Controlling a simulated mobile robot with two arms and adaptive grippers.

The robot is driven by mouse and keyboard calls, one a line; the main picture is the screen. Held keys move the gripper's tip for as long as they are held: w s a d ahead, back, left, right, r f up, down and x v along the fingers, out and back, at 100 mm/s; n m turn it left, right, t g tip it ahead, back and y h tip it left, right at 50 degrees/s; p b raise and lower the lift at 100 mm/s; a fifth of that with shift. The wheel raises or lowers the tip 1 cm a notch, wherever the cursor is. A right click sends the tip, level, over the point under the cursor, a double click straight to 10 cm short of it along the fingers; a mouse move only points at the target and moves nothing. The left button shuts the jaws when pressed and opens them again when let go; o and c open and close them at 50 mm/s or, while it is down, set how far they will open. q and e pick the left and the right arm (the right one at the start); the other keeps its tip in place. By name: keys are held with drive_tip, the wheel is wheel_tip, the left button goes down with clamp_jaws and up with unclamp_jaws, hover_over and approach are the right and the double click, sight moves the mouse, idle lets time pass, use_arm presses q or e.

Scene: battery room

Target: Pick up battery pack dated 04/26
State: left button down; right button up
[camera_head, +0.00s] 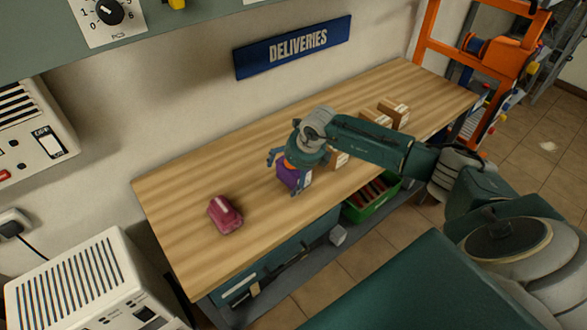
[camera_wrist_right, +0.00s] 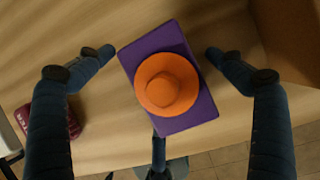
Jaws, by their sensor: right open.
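A purple battery pack (camera_head: 291,177) stands on the wooden table, partly hidden by my right gripper (camera_head: 284,174). In the right wrist view the purple pack (camera_wrist_right: 178,122) has a round orange knob (camera_wrist_right: 166,85) on top. My right gripper (camera_wrist_right: 160,56) is open, with its fingers spread around the pack and apart from it. A dark red battery pack (camera_head: 226,214) sits on the table to the left. Its edge also shows in the right wrist view (camera_wrist_right: 72,122). No date is readable on either pack. My left gripper is not in view.
Cardboard boxes (camera_head: 394,112) stand along the right part of the table (camera_head: 190,178), one close to my right gripper. A green crate (camera_head: 370,207) is below the front edge. The table around the red pack is clear. A DELIVERIES sign (camera_head: 293,47) hangs on the wall.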

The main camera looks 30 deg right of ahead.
drive_tip(key=shift+w+f, duration=0.1)
drive_tip(key=shift+f, duration=0.05)
drive_tip(key=c, duration=1.8)
drive_tip(key=shift+c, duration=1.1)
drive_tip(key=shift+w+r, duration=0.1)
drive_tip(key=shift+r, duration=0.1)
